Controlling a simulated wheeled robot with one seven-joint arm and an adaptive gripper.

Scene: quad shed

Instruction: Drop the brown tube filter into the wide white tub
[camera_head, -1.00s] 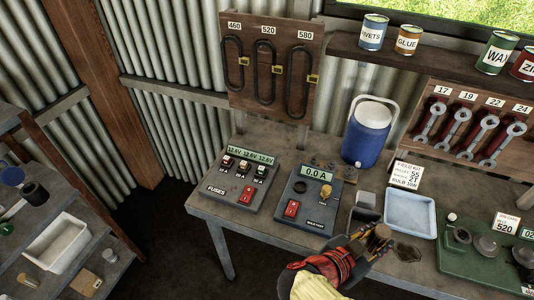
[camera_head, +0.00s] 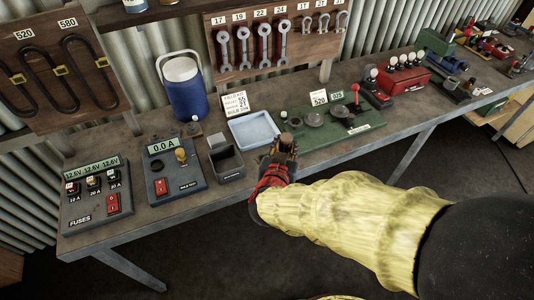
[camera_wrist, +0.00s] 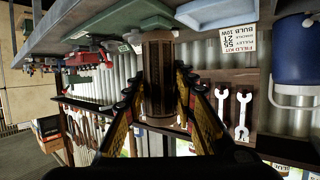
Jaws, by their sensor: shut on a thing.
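My gripper (camera_wrist: 158,92) is shut on the brown tube filter (camera_wrist: 157,70), a ribbed brown cylinder held between the two fingers in the wrist view. In the head view, my gripper (camera_head: 283,152) is over the bench's front part, right of the pale blue tray, with the filter's round top (camera_head: 287,138) showing. The arm hides some of the bench below. The wide white tub is not in view now; a white tub stood on the left shelf in the earlier head view.
A pale blue tray (camera_head: 254,130), a dark open box (camera_head: 227,163), a meter box (camera_head: 174,172) and a fuse box (camera_head: 95,194) stand on the bench. A green board (camera_head: 340,122) with round parts lies right of my gripper. A blue jug (camera_head: 186,92) stands behind.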

